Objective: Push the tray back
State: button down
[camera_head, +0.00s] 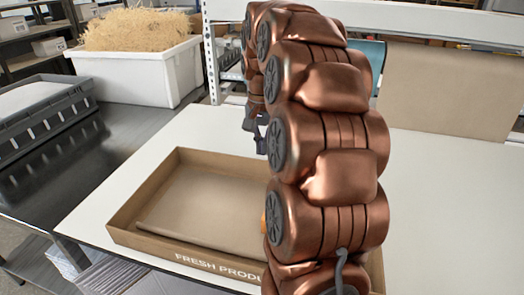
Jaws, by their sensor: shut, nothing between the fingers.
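A shallow brown cardboard tray (190,254) with "FRESH PRODU…" printed on its front wall lies on the white table. Its front edge is close to the table's front edge. A brown sheet or flap lies inside it, and a small orange thing (264,222) shows beside my arm. My copper arm hides the tray's right part. My gripper (261,146) is small and dark in the picture, pointing down near the tray's far side. Its fingers look together and empty; its exact height and its gap to the tray cannot be told.
A dark grey crate (50,143) stands on a metal bench at left. A white bin (135,77) of straw-like filling stands behind it. A kraft paper sheet (440,85) hangs at the back right. The white table (440,200) is clear at right and behind the tray.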

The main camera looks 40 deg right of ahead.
jog(key=p, duration=0.3)
send_near(265, 181)
jog(key=s+a+f, duration=0.2)
jog(key=a+f, duration=0.1)
jog(key=shift+a+f, duration=0.15)
jog(key=shift+a, duration=0.05)
jog(key=shift+w+d+p, duration=0.4)
jog(key=shift+w+d, duration=0.1)
jog(key=shift+d, duration=0.4)
jog(key=shift+w+d+p, duration=0.35)
jog(key=shift+w+d, duration=0.15)
jog(key=shift+d, duration=0.35)
jog(key=shift+f, duration=0.1)
jog(key=shift+w+d+f+b, duration=0.1)
jog(key=shift+w+d+b, duration=0.55)
jog(key=shift+d, duration=0.35)
jog(key=shift+w+d+b, duration=0.55)
jog(key=shift+w+d, duration=0.05)
jog(key=shift+d, duration=0.35)
jog(key=shift+w+d+b, duration=0.25)
jog(key=shift+w+d, duration=0.4)
jog(key=shift+d, duration=0.45)
jog(key=shift+w+d+b, duration=0.3)
jog(key=shift+w+d, duration=0.4)
jog(key=shift+d, duration=0.45)
jog(key=shift+w+d+b, duration=0.25)
jog(key=shift+w+d, duration=0.4)
jog(key=shift+d, duration=0.45)
jog(key=shift+a, duration=0.15)
